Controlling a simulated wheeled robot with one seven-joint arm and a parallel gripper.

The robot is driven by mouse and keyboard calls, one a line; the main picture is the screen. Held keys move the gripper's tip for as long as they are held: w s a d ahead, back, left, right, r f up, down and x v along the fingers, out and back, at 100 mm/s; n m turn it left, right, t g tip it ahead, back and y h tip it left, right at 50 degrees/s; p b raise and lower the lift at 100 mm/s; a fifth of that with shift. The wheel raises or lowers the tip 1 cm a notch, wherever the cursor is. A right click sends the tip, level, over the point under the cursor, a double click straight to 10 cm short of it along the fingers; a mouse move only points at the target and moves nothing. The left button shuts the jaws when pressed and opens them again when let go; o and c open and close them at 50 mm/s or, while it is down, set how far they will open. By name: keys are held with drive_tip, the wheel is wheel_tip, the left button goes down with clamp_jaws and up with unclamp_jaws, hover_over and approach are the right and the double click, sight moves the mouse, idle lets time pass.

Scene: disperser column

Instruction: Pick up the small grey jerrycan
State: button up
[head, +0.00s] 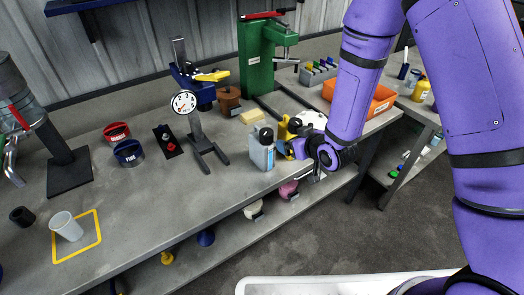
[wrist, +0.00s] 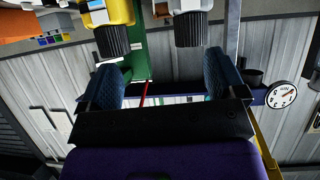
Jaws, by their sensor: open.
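My gripper (head: 292,149) is just right of the grey jerrycan. In the wrist view its blue-padded fingers (wrist: 165,76) are apart with nothing between them.
An orange bin (head: 372,101) is behind my wrist. The bench front (head: 200,215) is mostly clear; a lower shelf holds small items.

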drive_tip(key=y, duration=0.1)
approach(271, 150)
drive_tip(key=w+f, duration=0.1)
drive_tip(key=f, duration=0.1)
drive_tip(key=shift+n+y, duration=0.3)
drive_tip(key=x, duration=0.5)
drive_tip(key=shift+w+a, duration=0.15)
drive_tip(key=shift+a, duration=0.3)
drive_tip(key=shift+r+x, duration=0.2)
drive_tip(key=shift+x, duration=1.15)
drive_tip(key=shift+r+x, duration=0.15)
drive_tip(key=shift+x, duration=1.25)
drive_tip(key=shift+w, duration=0.15)
drive_tip(key=c, duration=1.6)
drive_tip(key=shift+r, duration=0.1)
